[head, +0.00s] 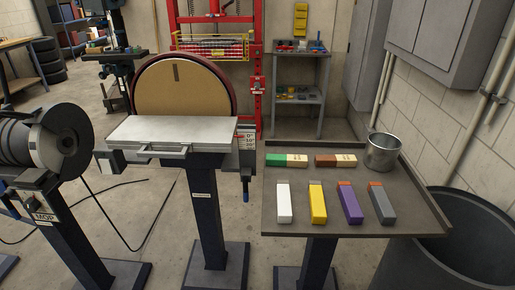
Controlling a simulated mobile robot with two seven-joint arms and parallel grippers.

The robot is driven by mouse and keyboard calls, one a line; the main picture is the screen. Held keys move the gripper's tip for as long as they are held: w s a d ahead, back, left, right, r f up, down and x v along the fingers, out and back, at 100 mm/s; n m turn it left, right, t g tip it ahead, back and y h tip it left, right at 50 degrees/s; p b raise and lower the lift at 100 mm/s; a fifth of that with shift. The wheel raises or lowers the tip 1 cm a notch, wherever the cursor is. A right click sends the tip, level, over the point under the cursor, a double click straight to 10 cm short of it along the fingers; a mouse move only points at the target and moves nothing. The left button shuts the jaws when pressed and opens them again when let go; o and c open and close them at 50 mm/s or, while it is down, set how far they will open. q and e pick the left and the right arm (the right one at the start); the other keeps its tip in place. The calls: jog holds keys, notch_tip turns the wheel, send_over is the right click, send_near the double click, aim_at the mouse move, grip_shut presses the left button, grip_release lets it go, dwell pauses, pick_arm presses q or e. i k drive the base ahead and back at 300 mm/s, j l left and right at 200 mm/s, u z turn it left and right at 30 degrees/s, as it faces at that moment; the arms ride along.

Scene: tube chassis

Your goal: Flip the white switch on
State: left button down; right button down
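I cannot make out a white switch for certain. A small pale and dark box (108,161) sits under the left end of the disc sander's table; whether it carries a switch is too small to tell. The disc sander (172,92) has a brown upright disc and stands on a dark pedestal at centre left. A buffing machine (60,142) with a dark wheel stands at the left edge, with a small plate reading "MOP" on its pedestal. Neither of my grippers is in view.
A grey tray table (405,212) at right holds a metal cup (382,152) and several coloured bars, including a white bar (284,203). A dark bin (455,245) stands beside it. Dark cable (108,218) lies on the floor between the machines. A red press (258,60) stands behind.

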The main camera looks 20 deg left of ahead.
aim_at(105, 165)
jog(key=u, duration=1.6)
